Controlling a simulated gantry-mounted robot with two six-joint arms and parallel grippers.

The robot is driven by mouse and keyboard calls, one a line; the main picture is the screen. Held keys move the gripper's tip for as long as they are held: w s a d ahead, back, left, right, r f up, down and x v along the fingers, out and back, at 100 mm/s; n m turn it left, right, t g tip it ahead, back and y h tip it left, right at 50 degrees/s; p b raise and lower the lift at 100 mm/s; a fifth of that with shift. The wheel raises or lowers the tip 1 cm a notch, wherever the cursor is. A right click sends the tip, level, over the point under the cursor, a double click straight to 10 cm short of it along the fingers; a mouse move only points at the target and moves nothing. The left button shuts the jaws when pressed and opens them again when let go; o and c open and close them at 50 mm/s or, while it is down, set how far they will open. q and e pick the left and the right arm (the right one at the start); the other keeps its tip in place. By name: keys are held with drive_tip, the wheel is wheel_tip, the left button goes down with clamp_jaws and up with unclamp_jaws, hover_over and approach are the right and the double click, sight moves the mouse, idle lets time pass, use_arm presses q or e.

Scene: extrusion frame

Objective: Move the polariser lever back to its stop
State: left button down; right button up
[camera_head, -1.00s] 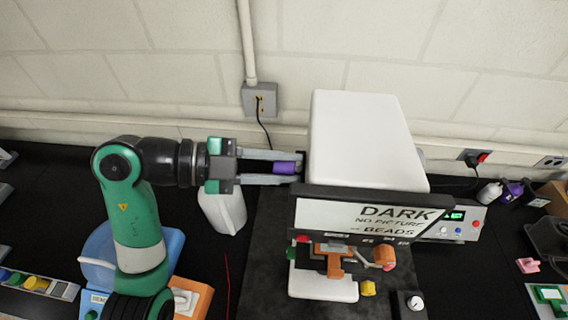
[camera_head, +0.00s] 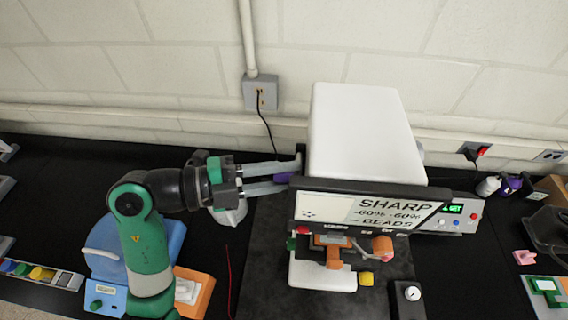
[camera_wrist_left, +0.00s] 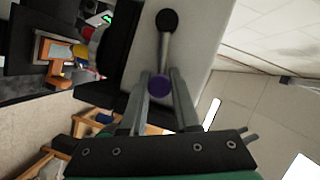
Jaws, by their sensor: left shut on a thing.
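The polariser lever shows in the left wrist view as a grey rod (camera_wrist_left: 164,50) running from a black round pivot (camera_wrist_left: 167,20) to a purple knob (camera_wrist_left: 159,86). The purple knob (camera_head: 282,178) also shows in the head view at the left side of the white-topped instrument (camera_head: 365,135). My left gripper (camera_head: 290,171) reaches in from the left. Its two long grey fingers are shut on the knob, one on each side of it. My right gripper is not in view.
The instrument's front screen (camera_head: 360,209) reads "SHARP", "-60% -60%" and "BEADS". Below it are an orange stage part (camera_head: 334,257) and an orange knob (camera_head: 382,246). A wall socket (camera_head: 260,94) has a black cable.

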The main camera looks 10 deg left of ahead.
use_arm(q)
drive_tip(key=shift+s+f+m+t+h, duration=0.1)
drive_tip(key=shift+f+m+t+h, duration=0.25)
drive_tip(key=shift+f+m, duration=0.6)
drive_tip(key=shift+r, duration=0.1)
drive_tip(key=c, duration=0.7)
unclamp_jaws()
drive_tip(key=shift+o, duration=0.2)
drive_tip(key=b+v, duration=0.1)
drive_tip(key=v, duration=1)
drive_tip(key=shift+a, duration=0.25)
drive_tip(key=shift+s+r, duration=0.15)
